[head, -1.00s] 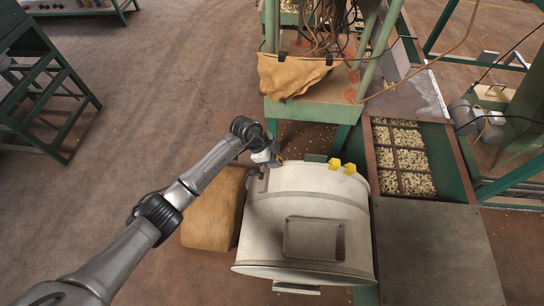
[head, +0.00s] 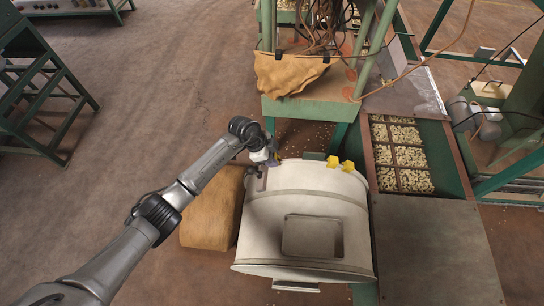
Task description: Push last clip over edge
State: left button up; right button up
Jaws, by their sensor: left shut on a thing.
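The off-white drum-like cover (head: 314,203) stands in the middle of the head view, with a rectangular recessed panel on its near side. Two small yellow clip-like pieces (head: 333,161) (head: 348,166) sit at its far right edge. My left gripper (head: 273,160) is at the cover's far left corner, to the left of the yellow pieces and apart from them. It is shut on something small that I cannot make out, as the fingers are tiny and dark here. My right gripper is out of view.
A brown sack (head: 212,215) lies left of the cover. Behind is a green machine frame with a tan cloth (head: 293,78) held by black clips. Trays of pale pieces (head: 409,157) and a grey plate (head: 435,250) are at right.

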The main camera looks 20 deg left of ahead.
pick_arm(q)
jog(key=shift+d+f, duration=0.1)
jog(key=shift+f, duration=0.1)
jog(key=shift+w+d+f+b, duration=0.1)
jog(key=shift+d+f+b, duration=0.25)
jog(key=shift+f, duration=0.2)
dwell(0.8)
jog(key=o, duration=1)
jog(key=shift+c, duration=0.2)
jog(key=shift+a, duration=0.1)
jog(key=p+v, duration=0.4)
jog(key=v, duration=0.9)
jog(key=shift+a+r, duration=0.15)
jog(key=shift+r, duration=0.2)
